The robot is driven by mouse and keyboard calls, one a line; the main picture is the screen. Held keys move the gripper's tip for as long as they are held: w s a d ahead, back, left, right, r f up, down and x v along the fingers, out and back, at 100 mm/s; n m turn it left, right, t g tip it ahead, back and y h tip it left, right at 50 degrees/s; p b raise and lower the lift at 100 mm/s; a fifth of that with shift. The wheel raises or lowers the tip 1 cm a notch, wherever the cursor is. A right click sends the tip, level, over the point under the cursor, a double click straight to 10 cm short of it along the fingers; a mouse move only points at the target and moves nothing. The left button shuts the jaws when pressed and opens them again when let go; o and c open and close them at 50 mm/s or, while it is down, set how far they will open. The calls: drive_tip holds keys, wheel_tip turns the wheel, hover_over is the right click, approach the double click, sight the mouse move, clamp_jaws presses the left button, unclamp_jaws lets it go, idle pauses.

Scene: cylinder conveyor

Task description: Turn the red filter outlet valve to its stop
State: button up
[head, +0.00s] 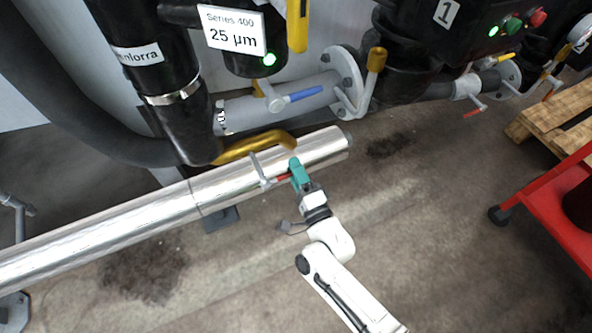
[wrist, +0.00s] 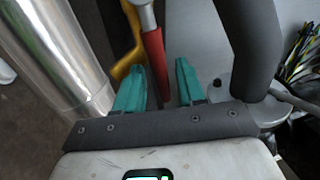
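The red valve handle (head: 281,178) sticks out to the right from a small grey valve (head: 261,170) in front of the shiny metal pipe. My gripper (head: 296,167), with teal fingers, is at the handle's outer end. In the wrist view the red handle (wrist: 154,52) runs down between the two teal fingers of my gripper (wrist: 161,68). The gripper is open. Whether the left finger touches the handle I cannot tell.
The metal pipe (head: 150,214) runs along the left, with a yellow curved pipe (head: 250,147) behind the valve. A red cart (head: 560,205) and a wooden pallet (head: 553,117) stand at right. Floor in front is clear.

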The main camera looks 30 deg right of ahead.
drive_tip(key=s+f+p, duration=0.1)
drive_tip(key=s+f, duration=0.1)
drive_tip(key=s, duration=0.8)
drive_tip(key=shift+s+p, duration=0.3)
drive_tip(key=shift+p, duration=0.05)
drive_tip(key=s+d+r+n+g, duration=0.1)
drive_tip(key=s+d+n+g, duration=0.4)
drive_tip(key=s+n+g, duration=0.45)
drive_tip(key=s+d+r+n+g, duration=0.1)
drive_tip(key=s+d+n+g, duration=0.3)
drive_tip(key=s+n+g, duration=0.5)
wheel_tip(320, 180, up, 31)
drive_tip(key=p, duration=3)
drive_tip(key=shift+m+g+p, duration=0.35)
drive_tip(key=shift+f, duration=0.1)
